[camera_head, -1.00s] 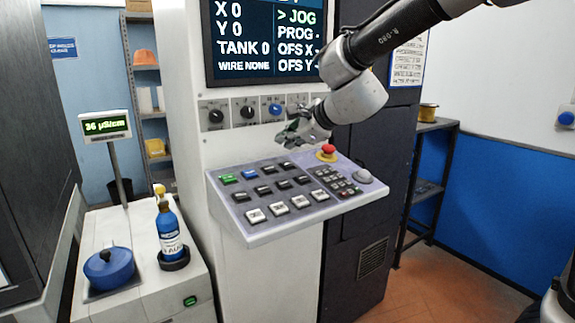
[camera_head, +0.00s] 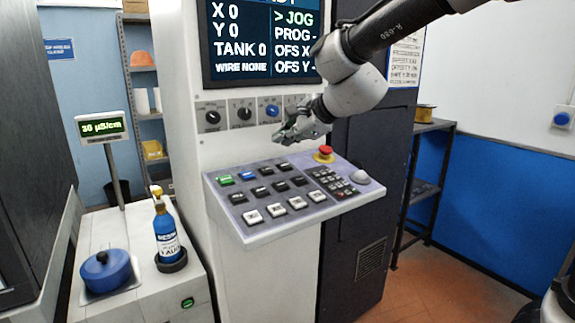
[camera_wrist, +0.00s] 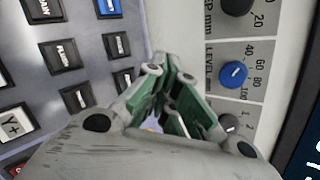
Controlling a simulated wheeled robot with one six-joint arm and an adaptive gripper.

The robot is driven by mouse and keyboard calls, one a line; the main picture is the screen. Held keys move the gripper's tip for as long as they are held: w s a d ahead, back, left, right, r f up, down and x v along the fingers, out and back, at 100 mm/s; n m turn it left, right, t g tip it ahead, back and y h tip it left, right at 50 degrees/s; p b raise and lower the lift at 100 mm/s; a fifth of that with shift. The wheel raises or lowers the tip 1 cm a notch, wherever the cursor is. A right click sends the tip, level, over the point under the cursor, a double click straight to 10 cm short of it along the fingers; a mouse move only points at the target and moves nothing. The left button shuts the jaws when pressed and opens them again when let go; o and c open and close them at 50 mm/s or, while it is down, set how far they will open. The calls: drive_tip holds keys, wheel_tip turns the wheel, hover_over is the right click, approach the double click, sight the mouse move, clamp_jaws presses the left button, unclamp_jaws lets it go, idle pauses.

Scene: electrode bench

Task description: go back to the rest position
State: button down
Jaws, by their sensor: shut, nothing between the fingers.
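My gripper (camera_head: 281,137) is in front of the machine's front, above the back edge of the sloped control panel (camera_head: 240,232) and just below the row of knobs. It is empty, and its fingers are closed together. In the wrist view my gripper (camera_wrist: 172,88) points between the panel keys on the left and the knob strip on the right. A blue knob (camera_wrist: 233,74) shows close to the fingers there. No contact with the panel or the knobs is visible in the head view.
The panel carries several keys and a red emergency button (camera_head: 325,153). The screen (camera_head: 262,45) is above. A blue bottle (camera_head: 166,232) and a blue lidded pot (camera_head: 106,270) stand on the white cabinet at left. A shelf (camera_head: 425,150) stands at right.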

drive_tip(key=s+d+f+n+g, duration=0.1)
drive_tip(key=s+f+n, duration=0.1)
drive_tip(key=s+d+f+n+g, duration=0.1)
drive_tip(key=s+f+n, duration=0.1)
drive_tip(key=n, duration=0.1)
drive_tip(key=s+d+f+n+g+h, duration=0.1)
drive_tip(key=s+f+n, duration=0.1)
drive_tip(key=shift+s+d+n, duration=0.15)
drive_tip(key=shift+d+n, duration=0.15)
drive_tip(key=shift+d, duration=0.05)
drive_tip(key=s+d+n, duration=0.1)
drive_tip(key=d, duration=0.1)
drive_tip(key=s+d+n+g+h, duration=0.1)
drive_tip(key=s+d+f+n, duration=0.1)
drive_tip(key=s+d, duration=0.1)
drive_tip(key=shift+d+n, duration=0.3)
drive_tip(key=shift+d, duration=0.05)
drive_tip(key=s+d+n+h, duration=0.1)
drive_tip(key=s+d+h, duration=0.1)
drive_tip(key=s+d, duration=0.4)
drive_tip(key=s+d+n+h, duration=0.1)
drive_tip(key=s+d, duration=0.5)
drive_tip(key=d, duration=0.7)
drive_tip(key=s+d+n+h, duration=0.1)
drive_tip(key=s+d+h, duration=0.2)
drive_tip(key=s+d, duration=0.3)
drive_tip(key=d, duration=0.3)
drive_tip(key=shift+s+d+r+n+t, duration=0.15)
drive_tip(key=shift+s+r+n+t, duration=0.15)
drive_tip(key=shift+s+r+n, duration=0.1)
